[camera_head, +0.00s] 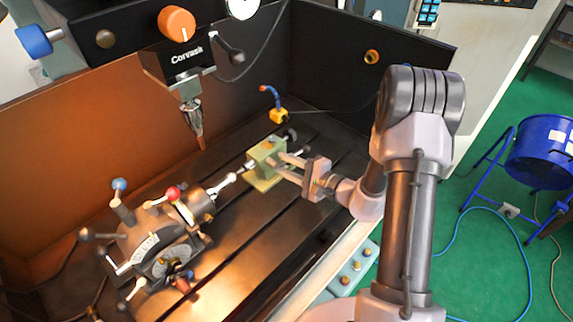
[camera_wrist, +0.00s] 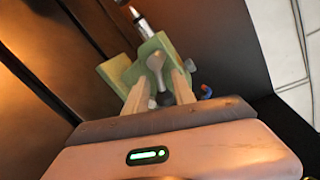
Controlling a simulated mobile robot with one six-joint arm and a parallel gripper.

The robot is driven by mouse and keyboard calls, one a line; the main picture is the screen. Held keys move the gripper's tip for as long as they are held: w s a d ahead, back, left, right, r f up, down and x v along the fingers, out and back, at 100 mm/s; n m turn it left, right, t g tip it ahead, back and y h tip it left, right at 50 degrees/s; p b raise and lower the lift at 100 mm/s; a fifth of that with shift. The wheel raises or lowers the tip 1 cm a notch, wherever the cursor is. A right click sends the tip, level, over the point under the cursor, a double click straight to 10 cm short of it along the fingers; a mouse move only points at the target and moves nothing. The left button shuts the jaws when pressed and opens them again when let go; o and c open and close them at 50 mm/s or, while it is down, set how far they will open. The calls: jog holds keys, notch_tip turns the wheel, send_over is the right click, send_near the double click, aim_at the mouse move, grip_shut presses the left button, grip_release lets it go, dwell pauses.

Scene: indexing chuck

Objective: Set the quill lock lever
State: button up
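The green tailstock (camera_head: 262,180) stands on the dark slotted machine table, its quill pointing left toward the chuck. It also shows in the wrist view (camera_wrist: 112,72). There, a grey lever with a rounded end (camera_wrist: 155,61), which looks like the quill lock lever, lies between my finger tips; contact cannot be told. My gripper (camera_head: 279,161) reaches the tailstock from the right, its two fingers apart. In the wrist view my gripper (camera_wrist: 159,82) is open around the lever. In the head view the lever cannot be made out clearly behind the fingers.
The indexing chuck (camera_head: 197,204) and its dividing head (camera_head: 150,235), with several knobbed levers, stand left of the tailstock. The machine spindle (camera_head: 192,110) hangs above and left. A yellow block with a blue hose (camera_head: 279,116) stands behind. The slotted table (camera_head: 262,235) is clear in front.

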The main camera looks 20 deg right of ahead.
jog(key=p+v, duration=0.2)
jog(key=v, duration=1.5)
jog(key=shift+s, duration=0.2)
jog(key=shift+d, duration=0.1)
jog(key=s+a+r+n+g+b, duration=0.1)
jog(key=s+a+r+n+g, duration=0.25)
jog(key=a, duration=0.25)
jog(key=s+a+r+n+g, duration=0.2)
jog(key=a+g, duration=0.2)
jog(key=a, duration=0.1)
jog(key=s+a+r+n+g+b, duration=0.1)
jog(key=s+a+r+n+g, duration=0.1)
jog(key=a+r+n+g, duration=0.3)
jog(key=s+r+t+h+b, duration=0.1)
jog(key=s+r+t+h, duration=0.4)
jog(key=s+h, duration=0.1)
jog(key=shift+n+h, duration=0.35)
jog(key=shift+h, duration=0.15)
